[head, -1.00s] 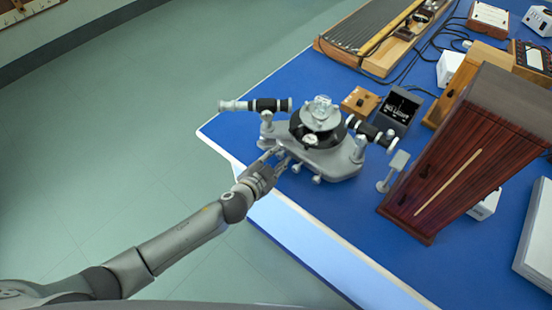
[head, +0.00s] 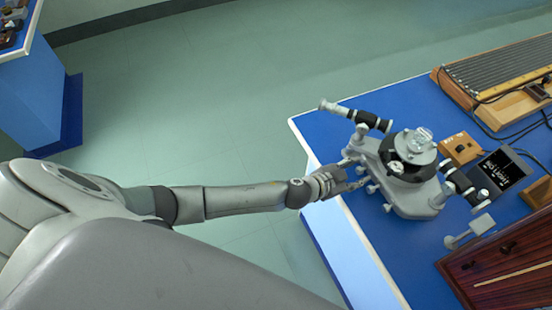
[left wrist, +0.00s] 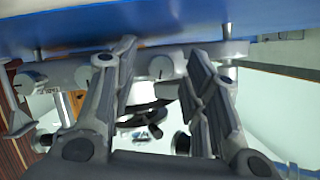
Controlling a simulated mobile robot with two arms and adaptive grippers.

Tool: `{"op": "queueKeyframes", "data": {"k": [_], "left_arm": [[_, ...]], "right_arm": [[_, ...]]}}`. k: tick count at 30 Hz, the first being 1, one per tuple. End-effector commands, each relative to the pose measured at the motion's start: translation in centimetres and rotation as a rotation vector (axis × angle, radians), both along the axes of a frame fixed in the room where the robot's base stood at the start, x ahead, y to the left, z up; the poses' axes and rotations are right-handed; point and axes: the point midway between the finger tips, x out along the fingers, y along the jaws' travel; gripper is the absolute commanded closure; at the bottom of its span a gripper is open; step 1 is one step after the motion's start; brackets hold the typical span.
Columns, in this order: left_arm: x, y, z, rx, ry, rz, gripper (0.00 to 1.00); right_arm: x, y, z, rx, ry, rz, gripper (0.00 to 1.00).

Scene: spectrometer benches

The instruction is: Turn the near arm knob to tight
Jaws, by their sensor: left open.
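The grey spectrometer (head: 405,195) stands on the blue bench near its corner, with a black round table and a clear glass piece on top. Several small knobs line its near side, one of them a grey knob (head: 372,188). My left gripper (head: 353,173) is open at that side, low by the base. In the left wrist view the open fingers (left wrist: 164,50) spread on either side of a pale knob (left wrist: 161,67), with no clear contact. Another knob (left wrist: 30,80) sits further left there. I cannot tell which knob is the near arm knob. My right gripper is out of view.
A black display box (head: 503,172) and a wooden box (head: 461,149) stand beyond the spectrometer. A dark wooden cabinet (head: 508,262) is at the lower right. The bench's white front edge (head: 335,235) runs below my gripper. Open floor lies to the left.

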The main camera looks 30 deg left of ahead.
Motion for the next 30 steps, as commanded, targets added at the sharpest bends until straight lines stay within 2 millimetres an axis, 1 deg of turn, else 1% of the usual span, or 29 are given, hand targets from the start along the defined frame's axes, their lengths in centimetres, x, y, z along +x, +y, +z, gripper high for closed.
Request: {"op": "queueKeyframes", "data": {"k": [1, 3, 14, 21, 24, 30], "left_arm": [[0.0, 0.3, 0.2, -0.021, 0.019, 0.002, 0.58], [-1.2, 0.8, 0.4, -0.025, 0.020, 0.001, 0.58], [-5.8, 3.5, 2.4, -0.021, 0.018, 0.001, 0.58], [-9.1, 5.2, 3.9, -0.021, 0.018, 0.000, 0.58], [-8.1, 6.2, 1.9, 0.001, 0.043, 0.033, 0.58], [-7.5, 8.1, -1.6, 0.035, 0.090, 0.083, 0.58]], "right_arm": [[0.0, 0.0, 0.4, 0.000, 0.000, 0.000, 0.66], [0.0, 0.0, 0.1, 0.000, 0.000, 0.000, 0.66], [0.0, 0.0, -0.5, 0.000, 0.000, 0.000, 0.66], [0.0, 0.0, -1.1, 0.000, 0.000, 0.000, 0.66], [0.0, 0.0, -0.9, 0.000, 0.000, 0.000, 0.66], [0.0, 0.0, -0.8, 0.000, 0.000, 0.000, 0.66]]}}
